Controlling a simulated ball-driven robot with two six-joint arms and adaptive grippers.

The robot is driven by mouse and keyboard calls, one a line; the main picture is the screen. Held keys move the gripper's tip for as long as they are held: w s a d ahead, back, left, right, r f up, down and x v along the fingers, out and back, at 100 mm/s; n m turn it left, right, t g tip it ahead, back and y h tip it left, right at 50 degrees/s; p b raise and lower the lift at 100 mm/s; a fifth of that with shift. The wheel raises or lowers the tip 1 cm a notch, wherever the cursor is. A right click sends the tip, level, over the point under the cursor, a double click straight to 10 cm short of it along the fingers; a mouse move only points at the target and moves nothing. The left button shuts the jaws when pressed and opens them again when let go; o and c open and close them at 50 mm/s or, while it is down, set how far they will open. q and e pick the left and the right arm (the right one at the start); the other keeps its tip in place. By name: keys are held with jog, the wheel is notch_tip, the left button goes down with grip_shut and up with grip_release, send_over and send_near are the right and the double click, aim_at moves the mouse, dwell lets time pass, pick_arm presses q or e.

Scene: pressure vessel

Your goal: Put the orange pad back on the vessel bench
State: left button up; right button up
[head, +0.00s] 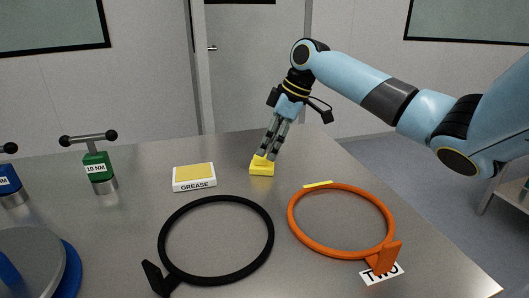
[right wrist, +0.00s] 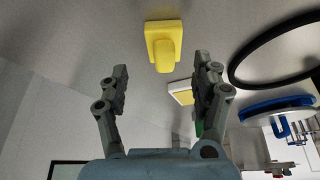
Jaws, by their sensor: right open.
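A small yellow block with a raised grip (head: 262,169) stands on the grey metal bench top (head: 330,160). It also shows in the right wrist view (right wrist: 163,45), at the top, beyond the fingertips. It looks yellow, and I make out no orange pad. My right gripper (head: 269,153) points down just above the block in the head view. Its fingers are apart with nothing between them in the right wrist view (right wrist: 160,70). In the head view the fingertips overlap the block's top, so contact is hard to judge. My left gripper is not in view.
A white GREASE tray with a yellow top (head: 194,177) lies left of the block. A black ring (head: 160,245) and an orange ring (head: 345,252) lie in front, the orange one by a TWO label (head: 382,273). A green 10 NM tool (head: 98,170) stands left.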

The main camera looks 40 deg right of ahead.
jog(key=v, duration=0.7)
jog(key=shift+r+p, duration=0.35)
jog(key=shift+p, duration=0.1)
jog(key=shift+s+f, duration=0.1)
jog(key=shift+s, duration=0.05)
